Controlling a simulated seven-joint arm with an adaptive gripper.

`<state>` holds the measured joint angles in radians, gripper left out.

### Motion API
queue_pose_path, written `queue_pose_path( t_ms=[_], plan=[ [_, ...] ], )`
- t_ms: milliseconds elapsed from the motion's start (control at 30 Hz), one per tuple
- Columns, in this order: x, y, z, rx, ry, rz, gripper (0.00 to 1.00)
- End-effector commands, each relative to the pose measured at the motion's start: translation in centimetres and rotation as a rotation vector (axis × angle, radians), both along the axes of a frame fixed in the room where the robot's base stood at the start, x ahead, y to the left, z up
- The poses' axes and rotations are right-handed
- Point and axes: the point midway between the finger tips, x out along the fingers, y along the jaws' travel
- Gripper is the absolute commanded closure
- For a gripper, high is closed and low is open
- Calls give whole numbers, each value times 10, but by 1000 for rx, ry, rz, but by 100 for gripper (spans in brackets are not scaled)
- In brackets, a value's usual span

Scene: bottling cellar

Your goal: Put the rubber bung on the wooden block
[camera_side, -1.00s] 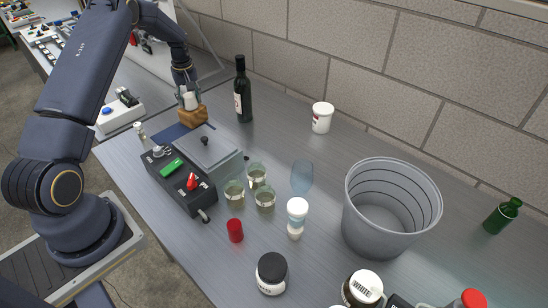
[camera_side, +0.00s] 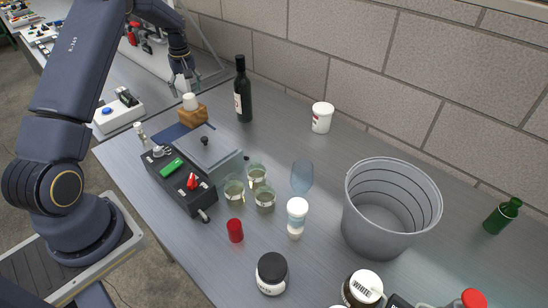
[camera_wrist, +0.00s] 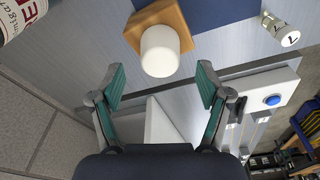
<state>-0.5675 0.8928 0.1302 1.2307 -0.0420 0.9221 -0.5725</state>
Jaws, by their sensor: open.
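The white rubber bung (camera_side: 190,102) stands upright on top of the wooden block (camera_side: 195,116) at the far left end of the bench. In the wrist view the bung (camera_wrist: 160,52) rests on the tan block (camera_wrist: 179,16), close to one edge. My gripper (camera_side: 184,84) is just above and apart from the bung in the side view. In the wrist view my gripper (camera_wrist: 160,85) is open, with its green-padded fingers spread wide and nothing between them.
A dark wine bottle (camera_side: 243,92) stands close to the right of the block. A blue mat (camera_side: 168,134) and a grey lidded unit (camera_side: 208,148) lie in front. Glasses (camera_side: 258,178) and a grey bucket (camera_side: 372,230) stand further right. A brick wall (camera_side: 330,55) runs behind.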

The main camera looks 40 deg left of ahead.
Motion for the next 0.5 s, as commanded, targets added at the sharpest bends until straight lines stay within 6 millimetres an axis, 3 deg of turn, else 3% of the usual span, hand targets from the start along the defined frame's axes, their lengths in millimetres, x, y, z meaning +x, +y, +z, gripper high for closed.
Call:
queue_pose_path(
  t_ms=[200, 400, 500],
  plan=[
    [-2, -6, 49, 2, -2, 0, 23],
    [-3, -9, 74, 1, -1, -1, 23],
    [-2, -21, 90, 2, -12, -30, 23]
  ],
)
